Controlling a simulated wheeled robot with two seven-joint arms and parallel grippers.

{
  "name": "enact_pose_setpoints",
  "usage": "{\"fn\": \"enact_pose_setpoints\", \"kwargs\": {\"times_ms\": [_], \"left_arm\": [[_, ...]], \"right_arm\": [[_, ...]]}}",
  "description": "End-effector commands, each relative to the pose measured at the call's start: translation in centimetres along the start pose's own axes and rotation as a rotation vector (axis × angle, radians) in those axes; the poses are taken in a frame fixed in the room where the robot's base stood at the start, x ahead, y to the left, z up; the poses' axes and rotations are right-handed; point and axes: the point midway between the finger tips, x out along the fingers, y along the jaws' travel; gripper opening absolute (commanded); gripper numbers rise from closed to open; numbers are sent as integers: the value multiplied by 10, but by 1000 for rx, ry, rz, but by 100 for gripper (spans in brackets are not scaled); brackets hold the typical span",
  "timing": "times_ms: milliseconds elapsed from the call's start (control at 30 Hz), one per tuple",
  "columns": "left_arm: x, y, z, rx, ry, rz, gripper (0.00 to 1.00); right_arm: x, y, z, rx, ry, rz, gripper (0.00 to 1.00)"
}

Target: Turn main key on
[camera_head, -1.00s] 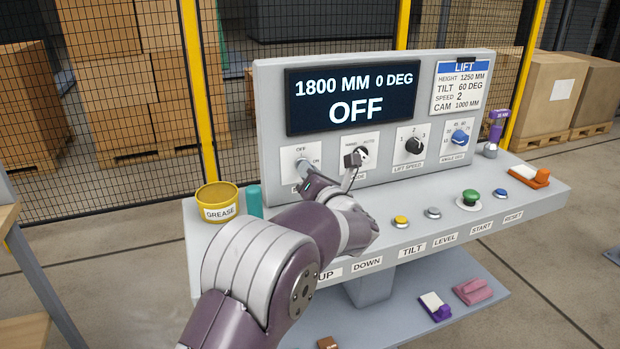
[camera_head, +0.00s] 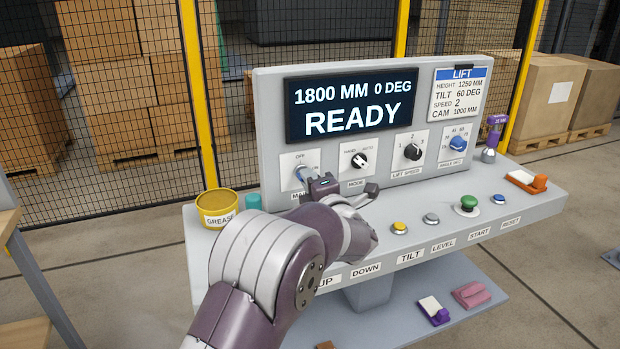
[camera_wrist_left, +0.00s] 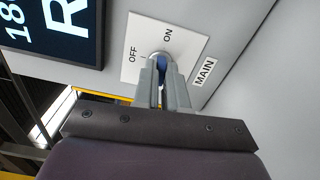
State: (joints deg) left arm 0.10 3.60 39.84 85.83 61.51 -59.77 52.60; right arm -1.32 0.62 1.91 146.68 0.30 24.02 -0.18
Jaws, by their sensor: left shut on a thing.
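The main key sits in its switch on the white MAIN plate (camera_head: 289,160), at the left of the console's upright panel. The plate, marked OFF and ON, also shows in the left wrist view (camera_wrist_left: 137,70). My left gripper (camera_head: 304,180) is at this switch. In the left wrist view its fingers (camera_wrist_left: 161,85) are closed around the blue key (camera_wrist_left: 162,66), with the round metal lock behind their tips. The fingers hide most of the key. The display (camera_head: 352,105) reads READY, 1800 MM and 0 DEG. My right gripper is not in view.
The mode knob (camera_head: 359,160), lift speed knob (camera_head: 412,151) and blue angle knob (camera_head: 457,143) stand right of the key. Several push buttons line the sloped desk. A yellow grease tin (camera_head: 216,206) and a teal cylinder (camera_head: 253,201) stand at the left.

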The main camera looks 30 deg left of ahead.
Motion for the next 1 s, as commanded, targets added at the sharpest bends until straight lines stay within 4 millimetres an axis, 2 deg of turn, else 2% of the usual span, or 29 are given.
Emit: {"fn": "enact_pose_setpoints", "kwargs": {"times_ms": [300, 800, 833, 900, 1000], "left_arm": [[0, -1, 0, 98, 0, -2, 0], [0, -1, 0, 113, 0, -2, 0], [0, -1, 0, 113, 0, -2, 18], [0, -1, 0, 113, 0, -1, 37], [0, -1, 0, 112, 0, -1, 37]], "right_arm": [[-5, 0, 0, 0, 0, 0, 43], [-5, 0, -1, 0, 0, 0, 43], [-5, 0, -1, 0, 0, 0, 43], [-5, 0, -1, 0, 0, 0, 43], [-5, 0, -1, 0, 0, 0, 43]]}}
